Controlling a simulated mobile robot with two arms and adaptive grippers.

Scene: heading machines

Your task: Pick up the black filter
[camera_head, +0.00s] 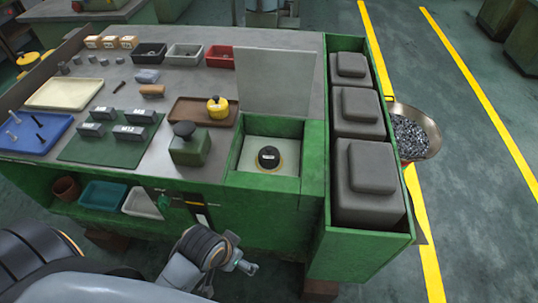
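A black round piece (268,157) with a small white label, which looks like the black filter, sits in a pale, square recess with green walls (306,164). A grey lid panel (275,82) stands raised behind the recess. My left arm comes in from the lower left. The end of this arm, apparently my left gripper (243,266), is below and in front of the green bench, well apart from the black piece. Its fingers are too small to tell open from shut. My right gripper is not in view.
A green box with a black knob (189,145) stands left of the recess, and a yellow weight (217,107) sits behind it. Grey blocks (367,185) fill the green trough at right. Trays of parts cover the left bench top. A bowl of metal bits (413,132) is beyond the trough.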

